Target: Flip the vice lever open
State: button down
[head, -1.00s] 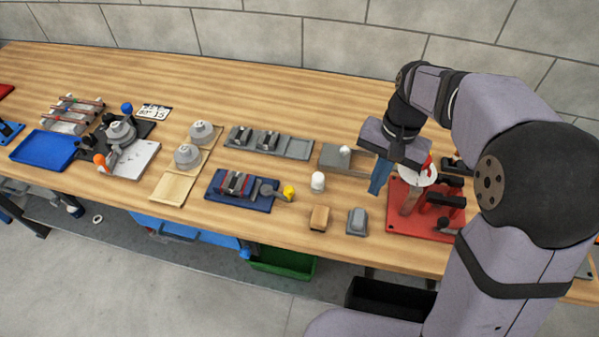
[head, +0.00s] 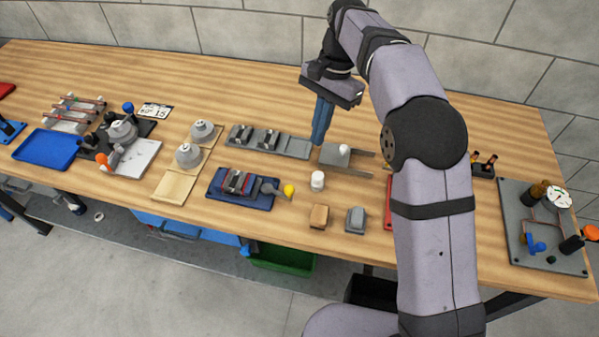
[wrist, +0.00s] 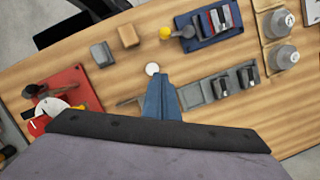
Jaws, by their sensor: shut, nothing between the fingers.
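The vice (head: 237,182) sits on a dark blue base plate (head: 226,201) near the front middle of the bench. Its lever ends in a yellow knob (head: 289,190) on the right side of the base in the head view. In the wrist view the vice (wrist: 216,20) is at the top, with the yellow knob (wrist: 166,33) to its left. My gripper (head: 318,142) is shut and empty, blue fingers pointing down, behind and to the right of the vice and apart from it. The shut fingers also show in the wrist view (wrist: 160,82).
A white cylinder (head: 317,180) stands right of the yellow knob. A grey tray with dark clamps (head: 268,141) lies behind the vice. A tan block (head: 319,217) and a grey block (head: 355,220) stand at the front edge. Grey weights (head: 188,156) are to the left.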

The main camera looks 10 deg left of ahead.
jog(key=shift+f, duration=0.1)
dwell(0.3)
jog(key=p+x, duration=0.2)
jog(key=x, duration=0.7)
jog(key=shift+s+f, duration=0.1)
jog(key=shift+s, duration=0.05)
jog(key=shift+s+a+f+p, duration=0.1)
jog(key=shift+s+a+p, duration=0.25)
jog(key=shift+s, duration=0.25)
jog(key=shift+s+a+f+p, duration=0.1)
jog(key=shift+s+a+p, duration=0.25)
jog(key=shift+s, duration=0.2)
jog(key=shift+s+a+f, duration=0.1)
jog(key=shift+s+a, duration=0.25)
jog(key=shift+s, duration=0.2)
